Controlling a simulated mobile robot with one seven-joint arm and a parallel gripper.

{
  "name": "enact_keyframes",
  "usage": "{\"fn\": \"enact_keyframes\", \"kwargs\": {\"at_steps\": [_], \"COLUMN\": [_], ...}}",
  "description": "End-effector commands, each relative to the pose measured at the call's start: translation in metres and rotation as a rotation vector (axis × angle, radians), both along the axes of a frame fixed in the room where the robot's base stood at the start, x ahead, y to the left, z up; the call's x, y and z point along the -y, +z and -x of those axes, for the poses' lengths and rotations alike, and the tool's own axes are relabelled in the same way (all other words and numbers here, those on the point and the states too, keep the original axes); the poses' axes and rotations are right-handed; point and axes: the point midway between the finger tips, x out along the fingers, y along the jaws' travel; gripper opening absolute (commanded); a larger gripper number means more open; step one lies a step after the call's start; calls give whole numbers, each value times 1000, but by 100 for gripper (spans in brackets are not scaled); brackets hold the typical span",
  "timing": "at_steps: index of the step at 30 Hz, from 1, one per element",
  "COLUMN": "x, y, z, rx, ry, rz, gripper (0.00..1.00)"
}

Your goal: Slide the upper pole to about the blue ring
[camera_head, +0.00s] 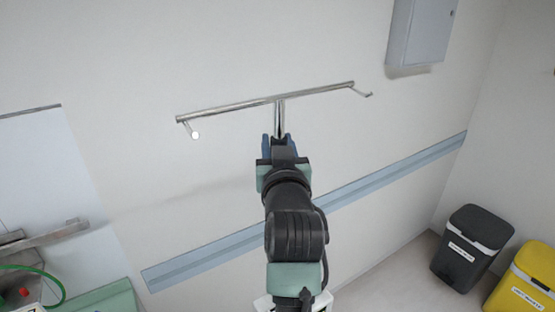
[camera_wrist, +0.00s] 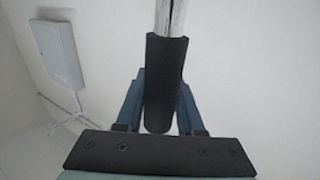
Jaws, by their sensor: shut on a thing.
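The upper pole (camera_head: 279,118) is a shiny chrome tube with a crossbar (camera_head: 235,106) on top and hooks at both ends. In the wrist view the chrome tube (camera_wrist: 170,16) runs down into a black sleeve (camera_wrist: 165,75). My gripper (camera_head: 278,142) is at the lower visible end of the pole, below the crossbar. In the wrist view its blue fingers (camera_wrist: 160,112) stand on either side of the black sleeve, shut on it. The lower pole is hidden behind my gripper and arm. No blue ring shows in either view.
A grey wall cabinet (camera_head: 420,32) hangs right of the crossbar. A blue rail (camera_head: 375,178) runs along the wall behind. A black bin (camera_head: 468,245) and a yellow bin (camera_head: 525,280) stand on the floor at right. A metal-and-green unit (camera_head: 95,300) is at lower left.

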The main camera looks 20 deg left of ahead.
Motion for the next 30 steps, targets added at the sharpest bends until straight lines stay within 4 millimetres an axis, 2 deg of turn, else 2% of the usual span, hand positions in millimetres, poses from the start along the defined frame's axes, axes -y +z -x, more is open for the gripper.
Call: {"fn": "enact_keyframes", "kwargs": {"at_steps": [1, 6, 20, 21, 25, 30], "x": [0, 0, 0, 0, 0, 0], "y": [20, 36, 38, 37, 36, 34], "z": [0, 0, 0, 0, 0, 0], "rx": [14, 12, 9, 8, 5, 2], "ry": [0, 0, -1, -1, -1, 0], "rz": [-4, -3, -2, -2, -1, 0], "gripper": [0, 0, 0, 44, 67, 67]}}
